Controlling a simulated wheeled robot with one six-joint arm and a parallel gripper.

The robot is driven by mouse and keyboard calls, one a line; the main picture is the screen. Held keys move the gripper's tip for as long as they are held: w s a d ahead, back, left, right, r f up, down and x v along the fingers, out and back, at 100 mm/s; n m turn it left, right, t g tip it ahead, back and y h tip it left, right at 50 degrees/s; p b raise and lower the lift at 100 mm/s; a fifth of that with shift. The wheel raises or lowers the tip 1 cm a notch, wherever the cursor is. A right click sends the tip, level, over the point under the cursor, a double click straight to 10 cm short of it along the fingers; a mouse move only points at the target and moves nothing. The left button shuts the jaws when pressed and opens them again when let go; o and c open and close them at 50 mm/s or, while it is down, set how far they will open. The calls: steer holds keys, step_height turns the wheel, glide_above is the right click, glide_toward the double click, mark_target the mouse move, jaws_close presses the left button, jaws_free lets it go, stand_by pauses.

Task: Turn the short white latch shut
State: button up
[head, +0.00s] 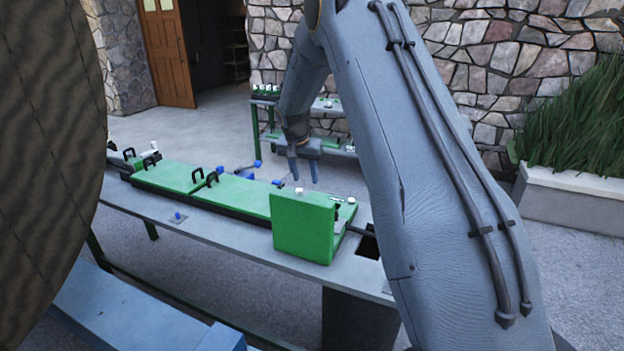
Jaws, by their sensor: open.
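My gripper (304,178) points down with its two blue fingers apart and nothing between them. It appears just above a small white piece (299,191) at the top edge of the upright green panel (303,228); the exact gap cannot be told. This piece may be the short white latch, but it is too small to see whether it is turned. Another small white piece (351,200) and a pale bar lie right of it, behind the panel.
Flat green covers (240,195) with black handles run left along the grey bench (215,228). Small blue-tipped parts (278,183) stand behind them. A dark opening (368,246) is at the bench's right end. A large brown reel (45,130) blocks the left foreground. A second bench stands behind.

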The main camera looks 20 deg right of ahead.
steer(key=s, duration=0.3)
steer(key=shift+s+a+r, duration=0.1)
steer(key=shift+a+r, duration=0.2)
steer(key=shift+r, duration=0.1)
steer(key=shift+d, duration=0.1)
